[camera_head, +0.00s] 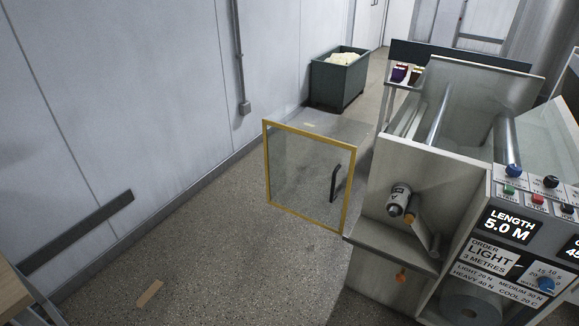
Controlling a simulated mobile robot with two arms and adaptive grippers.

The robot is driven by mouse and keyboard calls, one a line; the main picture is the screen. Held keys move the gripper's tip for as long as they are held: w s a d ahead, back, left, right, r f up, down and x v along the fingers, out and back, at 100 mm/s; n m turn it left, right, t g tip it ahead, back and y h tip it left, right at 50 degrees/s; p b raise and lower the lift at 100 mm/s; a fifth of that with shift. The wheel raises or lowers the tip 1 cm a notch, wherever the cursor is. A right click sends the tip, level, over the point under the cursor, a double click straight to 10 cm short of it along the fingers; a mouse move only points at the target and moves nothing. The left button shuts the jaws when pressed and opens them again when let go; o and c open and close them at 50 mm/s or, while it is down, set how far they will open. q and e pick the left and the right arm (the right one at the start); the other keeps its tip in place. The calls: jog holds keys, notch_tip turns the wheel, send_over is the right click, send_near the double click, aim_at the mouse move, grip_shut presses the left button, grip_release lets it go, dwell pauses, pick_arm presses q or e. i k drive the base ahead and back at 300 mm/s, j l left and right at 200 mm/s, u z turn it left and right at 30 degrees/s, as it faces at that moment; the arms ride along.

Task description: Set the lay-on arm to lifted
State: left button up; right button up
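The coating machine (405,158) stands at the right, with its right part cut off by the picture edge. On its pale side wall is a short metal cylinder (398,199) with an orange end. A slanted grey bar (426,238) runs down from beside it; this may be the lay-on arm, but I cannot tell for sure or read its position. An orange knob (401,276) sits lower down. Metal rollers (437,118) lie in the machine's upper trough. Neither of my grippers is in view.
A yellow-framed clear door (267,165) with a black handle (336,183) stands open left of the machine. The panel has several buttons, a display (508,226) reading "LENGTH 5.0 M" and a blue dial (546,284). A dark bin (338,82) stands behind. The left floor is mostly clear.

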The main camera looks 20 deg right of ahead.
aim_at(411, 211)
jog(key=z, duration=1.5)
